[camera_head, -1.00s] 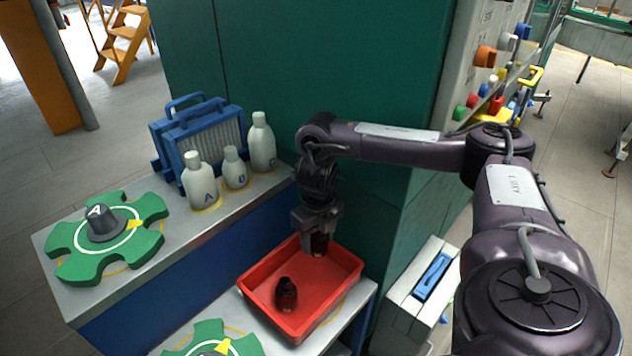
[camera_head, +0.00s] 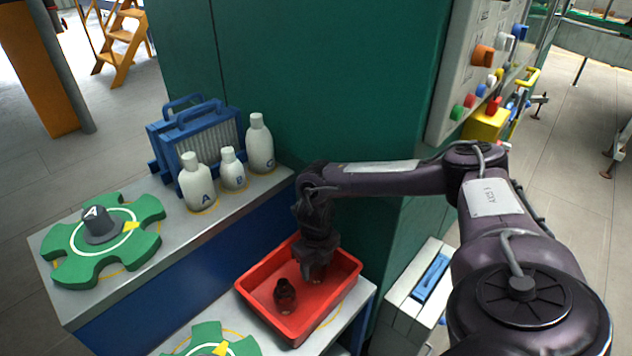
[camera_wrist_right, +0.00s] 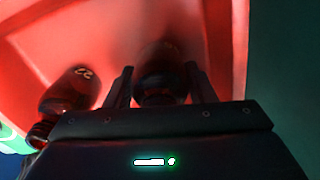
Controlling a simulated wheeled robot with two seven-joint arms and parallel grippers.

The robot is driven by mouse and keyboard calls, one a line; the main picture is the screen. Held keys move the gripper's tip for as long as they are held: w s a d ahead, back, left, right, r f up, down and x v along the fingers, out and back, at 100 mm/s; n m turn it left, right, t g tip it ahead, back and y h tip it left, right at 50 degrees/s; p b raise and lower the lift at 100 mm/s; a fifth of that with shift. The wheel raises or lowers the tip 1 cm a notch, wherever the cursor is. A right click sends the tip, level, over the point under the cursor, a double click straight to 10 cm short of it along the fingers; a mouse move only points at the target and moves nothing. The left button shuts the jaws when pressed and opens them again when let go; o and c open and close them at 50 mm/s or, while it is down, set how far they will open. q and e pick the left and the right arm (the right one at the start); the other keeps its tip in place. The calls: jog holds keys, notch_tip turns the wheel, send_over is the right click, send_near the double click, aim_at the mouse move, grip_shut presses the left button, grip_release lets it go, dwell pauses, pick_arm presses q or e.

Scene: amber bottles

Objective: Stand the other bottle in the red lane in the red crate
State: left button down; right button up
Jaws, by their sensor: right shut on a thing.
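The red crate (camera_head: 252,299) stands on the near shelf in the head view. One dark amber bottle (camera_head: 285,296) stands inside it toward the front left. My right gripper (camera_head: 316,272) reaches down into the back right part of the crate. In the right wrist view, the right gripper (camera_wrist_right: 160,92) is shut on a second dark bottle (camera_wrist_right: 160,72), upright between its fingers, with the red crate floor close beneath. Whether it touches the floor I cannot tell. The first bottle (camera_wrist_right: 68,98) also shows at the left there, apart from the held one. My left gripper is out of view.
White bottles (camera_head: 196,184) and a blue-framed filter (camera_head: 205,133) stand on the upper shelf. A green star-shaped wheel (camera_head: 75,265) lies at its left, another (camera_head: 215,336) near the crate. A green cabinet wall (camera_head: 310,80) rises close behind. A light grey case (camera_head: 408,296) is at right.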

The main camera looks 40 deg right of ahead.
jog(key=shift+f, duration=0.2)
jog(key=o, duration=1)
jog(key=shift+r, duration=0.25)
notch_tip(320, 180, up, 9)
jog(key=shift+f, duration=0.1)
notch_tip(320, 180, up, 2)
jog(key=shift+p, duration=0.55)
jog(key=shift+r+p, duration=0.4)
jog(key=shift+r, duration=0.2)
